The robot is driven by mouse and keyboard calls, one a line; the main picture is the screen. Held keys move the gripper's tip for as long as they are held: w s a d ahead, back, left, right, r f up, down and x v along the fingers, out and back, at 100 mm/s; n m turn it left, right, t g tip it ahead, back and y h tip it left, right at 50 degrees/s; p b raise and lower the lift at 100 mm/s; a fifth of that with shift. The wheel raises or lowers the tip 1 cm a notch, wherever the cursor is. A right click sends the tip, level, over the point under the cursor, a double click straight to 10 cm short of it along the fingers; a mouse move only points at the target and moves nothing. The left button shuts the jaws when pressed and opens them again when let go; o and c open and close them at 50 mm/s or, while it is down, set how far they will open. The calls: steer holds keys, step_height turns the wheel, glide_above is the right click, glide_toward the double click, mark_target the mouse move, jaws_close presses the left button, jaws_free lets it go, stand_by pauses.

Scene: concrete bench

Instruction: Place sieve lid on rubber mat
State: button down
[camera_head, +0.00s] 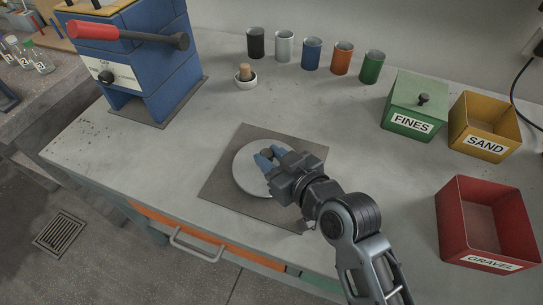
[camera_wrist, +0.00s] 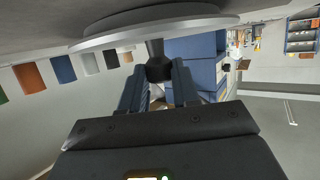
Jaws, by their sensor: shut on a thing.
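The sieve lid (camera_head: 246,182) is a pale grey round disc with a dark knob in the middle. In the head view it appears over the dark square rubber mat (camera_head: 219,190), inside its outline. In the wrist view the lid (camera_wrist: 150,30) looks about level with the surface beyond it; whether it touches the mat or hovers just above is hard to tell. My gripper (camera_head: 268,157) comes from the lower right, with its blue fingers shut on the lid's dark knob (camera_wrist: 158,66). The gripper and wrist hide the lid's right part.
The green FINES box (camera_head: 413,106), yellow SAND box (camera_head: 484,128) and red GRAVEL box (camera_head: 484,224) are to the right. A blue press (camera_head: 149,62) stands at the left. Bench around the mat is clear.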

steer(key=c, duration=0.8)
jaws_free()
steer(key=shift+f, duration=0.1)
steer(key=shift+r, duration=0.2)
steer(key=v, duration=1.2)
steer(key=shift+b, duration=0.35)
